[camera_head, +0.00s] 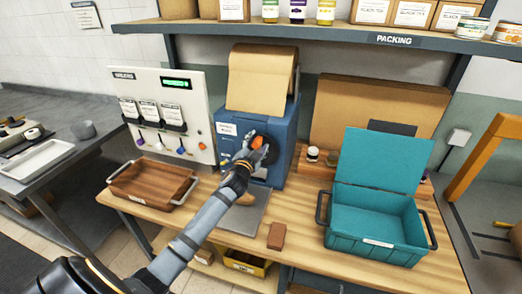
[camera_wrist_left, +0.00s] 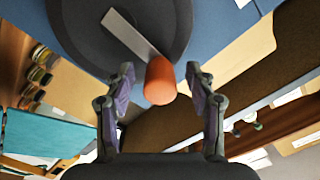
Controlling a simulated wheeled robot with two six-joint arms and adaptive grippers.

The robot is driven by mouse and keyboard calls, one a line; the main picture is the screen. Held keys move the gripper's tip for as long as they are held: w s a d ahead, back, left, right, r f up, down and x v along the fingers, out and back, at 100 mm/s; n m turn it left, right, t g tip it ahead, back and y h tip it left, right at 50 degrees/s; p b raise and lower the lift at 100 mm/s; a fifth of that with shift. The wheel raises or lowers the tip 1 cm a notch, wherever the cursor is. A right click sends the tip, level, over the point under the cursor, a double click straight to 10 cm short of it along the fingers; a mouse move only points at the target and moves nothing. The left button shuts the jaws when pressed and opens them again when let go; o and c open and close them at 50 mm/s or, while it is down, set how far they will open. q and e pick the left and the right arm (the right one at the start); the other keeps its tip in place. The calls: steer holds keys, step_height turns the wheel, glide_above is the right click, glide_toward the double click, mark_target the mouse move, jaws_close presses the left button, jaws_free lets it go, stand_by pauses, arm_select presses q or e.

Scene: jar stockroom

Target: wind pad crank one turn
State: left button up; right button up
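The blue pad machine (camera_head: 289,135) stands on the packing bench, with brown paper (camera_head: 262,80) draped over its top. On its face is a dark round hub (camera_wrist_left: 80,25) with a flat grey crank arm (camera_wrist_left: 130,32) ending in an orange knob (camera_wrist_left: 160,82). The knob also shows in the head view (camera_head: 257,142). My left gripper (camera_head: 249,157) is at the crank. In the left wrist view its two fingers (camera_wrist_left: 160,70) are spread on either side of the knob, with a visible gap on each side. My right gripper is not in view.
A brown wooden tray (camera_head: 118,187) with handles is left of the machine. An open teal crate (camera_head: 375,247) is to the right. A small brown block (camera_head: 277,236) lies at the bench front. A white panel with scoops (camera_head: 195,95) stands behind the tray.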

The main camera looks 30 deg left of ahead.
arm_select(q)
steer(key=shift+s+f, duration=0.1)
steer(key=shift+s+f, duration=0.1)
steer(key=shift+s, duration=0.2)
steer(key=b+v, duration=0.1)
steer(key=v, duration=0.7)
steer(key=shift+s+d, duration=0.1)
steer(key=shift+s, duration=0.05)
